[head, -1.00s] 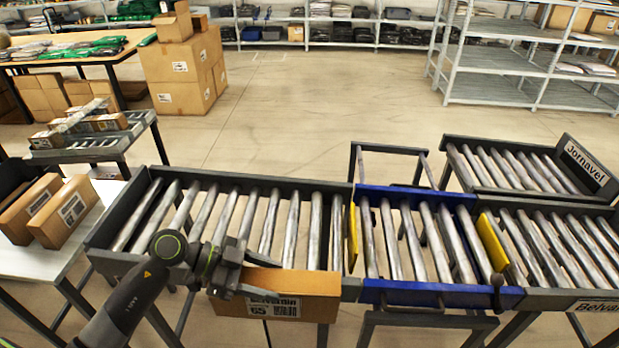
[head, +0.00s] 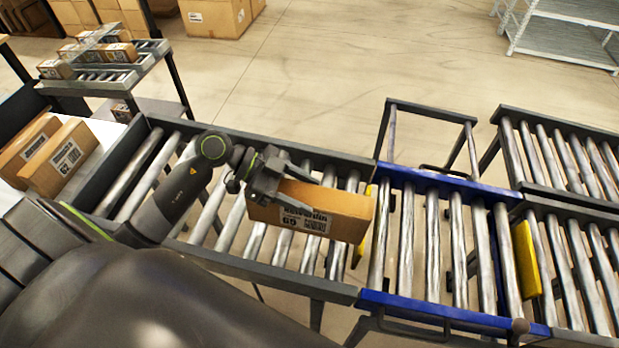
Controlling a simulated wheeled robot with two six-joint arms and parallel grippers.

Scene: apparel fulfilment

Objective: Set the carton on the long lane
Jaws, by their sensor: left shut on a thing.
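My left gripper (head: 277,182) is shut on the brown carton (head: 325,206), holding its left end from above. The carton has a white printed label on the side facing me. It is over the right part of a grey-framed roller conveyor (head: 330,291), slightly tilted; I cannot tell whether it touches the rollers. A blue-framed roller section (head: 437,308) adjoins on the right. Beyond it two grey roller lanes run right, a far one (head: 557,150) and a near one (head: 570,250), both cut off by the picture edge. My right gripper is not in view.
Two cartons (head: 68,160) stand on a white table (head: 108,135) at left. Yellow plates (head: 525,258) stand at both ends of the blue section, one near the held carton. A small rack (head: 150,55) with boxes is behind. Open floor lies beyond the conveyors.

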